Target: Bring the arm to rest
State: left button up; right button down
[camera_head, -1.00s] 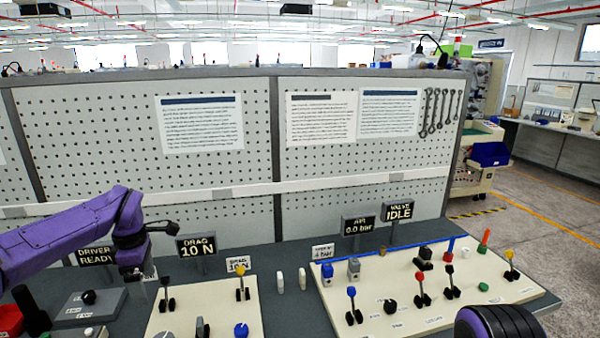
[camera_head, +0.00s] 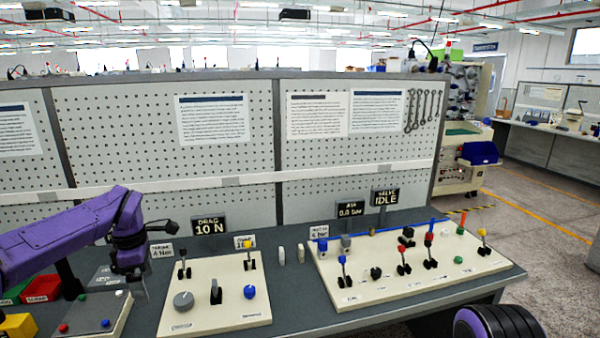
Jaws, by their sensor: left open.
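My left arm (camera_head: 70,228) is purple and comes in from the left. My left gripper (camera_head: 138,288) points down in front of the bench, its dark fingers small in the picture and apart, with nothing seen between them. It shows over the gap between the grey box with buttons and the left cream panel, apart from the levers as far as I can tell. A purple and black rounded part of my right arm (camera_head: 498,322) shows at the lower right edge. My right gripper is out of the picture.
The left cream panel (camera_head: 190,321) holds levers and knobs. The right cream panel (camera_head: 480,270) holds several coloured levers. A grey button box (camera_head: 88,322), a red block (camera_head: 42,288) and a yellow block (camera_head: 18,326) lie at left. A pegboard wall (camera_head: 160,165) stands behind.

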pick_arm(q)
jog(key=s+d+f+m+t+y+b, duration=0.2)
jog(key=f, duration=0.7)
jog(key=s+d+f+m+t+y+b, duration=0.1)
jog(key=s+d+f+t+y, duration=0.15)
jog(key=f, duration=0.65)
jog(key=s+d+f+m+t+y+b, duration=0.2)
jog(key=f, duration=0.7)
jog(key=s+d+f+m+h+b, duration=0.2)
jog(key=s+f+m, duration=0.1)
jog(key=s+f, duration=0.5)
jog(key=s+d+f+m+h+b, duration=0.15)
jog(key=s+f+m, duration=0.3)
jog(key=s, duration=0.55)
jog(key=s+a+f+m+g+b, duration=0.1)
jog(key=s+a+f+b, duration=0.1)
jog(key=s, duration=0.4)
jog(key=s+a+f+m+g+b, duration=0.1)
jog(key=s+f+m+g+b, duration=0.1)
jog(key=s+f, duration=0.2)
jog(key=s, duration=0.3)
jog(key=shift+s+a+f, duration=0.15)
jog(key=shift+s+a, duration=0.1)
jog(key=shift+a, duration=0.1)
pick_arm(e)
notch_tip(320, 180, down, 13)
jog(key=shift+w, duration=0.35)
